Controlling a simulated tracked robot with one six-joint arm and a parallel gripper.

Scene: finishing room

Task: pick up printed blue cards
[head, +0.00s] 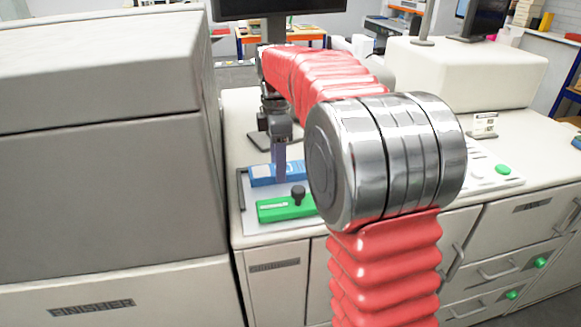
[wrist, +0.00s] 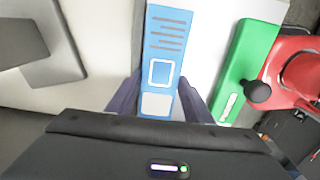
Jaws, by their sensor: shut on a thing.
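The printed blue cards (head: 262,177) lie at the back of a pale tray on the counter, behind a green bar. In the wrist view, the blue card face (wrist: 168,25) shows dark printed lines, a white-outlined square and a pale panel. My gripper (head: 280,171) points down at the cards. In the wrist view its two purple fingers (wrist: 160,82) stand on either side of the cards' near end, shut on them.
The green bar (head: 272,212) with a black knob (head: 298,193) lies close in front of the cards. The large grey finisher machine (head: 110,190) stands to the left. A white box-shaped machine (head: 465,72) stands behind right. Clear counter (head: 238,125) lies behind the tray.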

